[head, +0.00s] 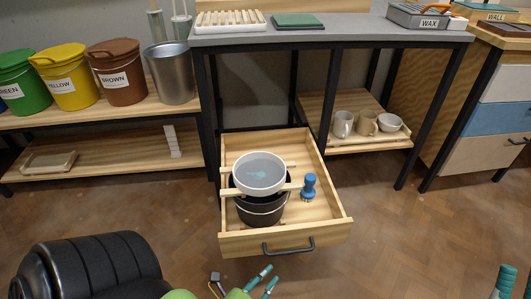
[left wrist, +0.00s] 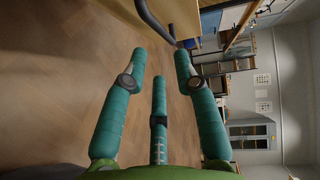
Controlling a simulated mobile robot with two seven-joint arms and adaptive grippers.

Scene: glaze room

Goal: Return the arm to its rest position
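My left gripper (head: 270,276) is at the bottom edge of the head view, in front of the open drawer and below its dark handle (head: 288,247). In the left wrist view its teal fingers (left wrist: 160,60) are spread with nothing between them, so it is open. The drawer handle (left wrist: 153,18) shows beyond the fingertips at the top, apart from them. Only a teal fingertip of my right gripper (head: 505,281) shows at the bottom right corner of the head view; the rest is out of frame.
The pulled-out drawer (head: 232,244) holds a black bucket (head: 262,210), a white round sieve (head: 259,173) on wooden slats and a blue-handled tool (head: 309,187). A grey-topped table (head: 355,28) stands behind. Coloured buckets stand on the left shelf. Floor right of the drawer is clear.

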